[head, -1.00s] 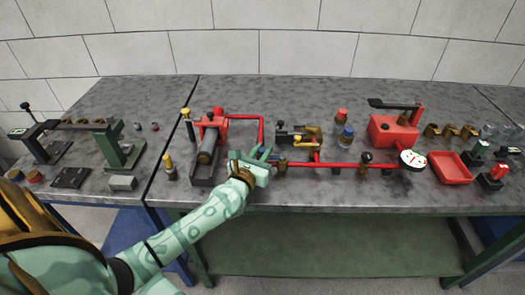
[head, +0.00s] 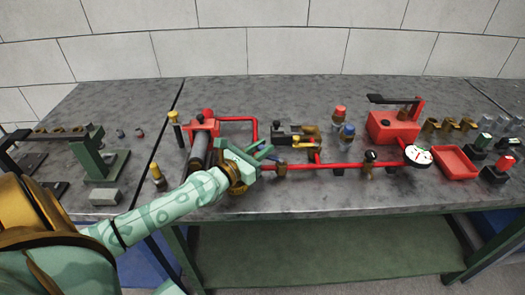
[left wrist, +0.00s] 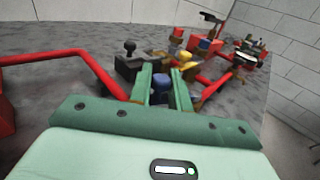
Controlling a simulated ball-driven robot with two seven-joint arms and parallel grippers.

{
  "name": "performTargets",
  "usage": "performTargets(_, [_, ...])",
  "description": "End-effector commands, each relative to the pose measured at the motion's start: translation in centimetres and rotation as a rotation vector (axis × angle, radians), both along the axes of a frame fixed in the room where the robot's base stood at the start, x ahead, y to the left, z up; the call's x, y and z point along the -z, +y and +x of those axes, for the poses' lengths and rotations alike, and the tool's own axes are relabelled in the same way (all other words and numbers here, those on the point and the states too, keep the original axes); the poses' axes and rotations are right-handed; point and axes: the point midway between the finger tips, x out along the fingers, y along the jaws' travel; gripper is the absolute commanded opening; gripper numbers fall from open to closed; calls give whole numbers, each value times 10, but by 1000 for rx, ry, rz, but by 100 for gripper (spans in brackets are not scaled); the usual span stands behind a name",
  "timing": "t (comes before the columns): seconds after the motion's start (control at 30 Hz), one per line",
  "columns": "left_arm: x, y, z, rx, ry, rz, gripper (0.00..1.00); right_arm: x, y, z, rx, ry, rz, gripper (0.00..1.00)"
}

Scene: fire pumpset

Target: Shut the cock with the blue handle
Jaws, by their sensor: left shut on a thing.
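My left gripper (head: 264,151) is at the left end of the red pipe, near the front of the bench, with its fingers pointing right. In the left wrist view the gripper (left wrist: 163,88) has its two green fingers on either side of the blue handle (left wrist: 160,82) and is shut on it. In the head view only a little blue of the handle (head: 271,157) shows by the fingertips. The cock's body is mostly hidden by the fingers. My right gripper is not in view.
The red pipe (head: 335,165) runs right past a black-knobbed valve (head: 370,156) to a gauge (head: 418,155). A black block with yellow and brass fittings (head: 290,133) stands behind. A red pump (head: 203,125) is left. A red tray (head: 456,161) lies right.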

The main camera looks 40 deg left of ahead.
Motion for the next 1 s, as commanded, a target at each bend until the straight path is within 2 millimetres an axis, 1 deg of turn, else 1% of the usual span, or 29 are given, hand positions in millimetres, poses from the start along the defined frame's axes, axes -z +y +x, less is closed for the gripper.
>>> performTargets(0.07, [2, 1, -1, -3, 5, -2, 0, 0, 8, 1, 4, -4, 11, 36])
performTargets(0.1, [2, 1, -1, -3, 5, -2, 27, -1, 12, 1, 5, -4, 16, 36])
performTargets(0.13, [2, 1, -1, -3, 5, -2, 36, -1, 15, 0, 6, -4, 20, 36])
performTargets(0.17, [2, 1, -1, -3, 5, -2, 39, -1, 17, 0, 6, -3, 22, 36])
performTargets(0.23, [1, 1, -1, -3, 4, -3, 39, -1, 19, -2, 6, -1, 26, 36])
performTargets(0.43, [1, 0, -1, -2, 4, -3, 39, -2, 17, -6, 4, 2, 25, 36])
performTargets(0.57, [3, 1, -12, -2, 6, -3, 39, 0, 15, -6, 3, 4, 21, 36])
performTargets(0.67, [4, 3, -30, -1, 8, -2, 39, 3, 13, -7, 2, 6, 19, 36])
performTargets(0.77, [7, 6, -55, -2, 10, -3, 39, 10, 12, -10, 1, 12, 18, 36])
performTargets(0.87, [9, 9, -82, -3, 13, -3, 39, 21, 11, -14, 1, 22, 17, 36])
performTargets(1.0, [13, 13, -117, -4, 14, -2, 39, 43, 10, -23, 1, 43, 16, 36])
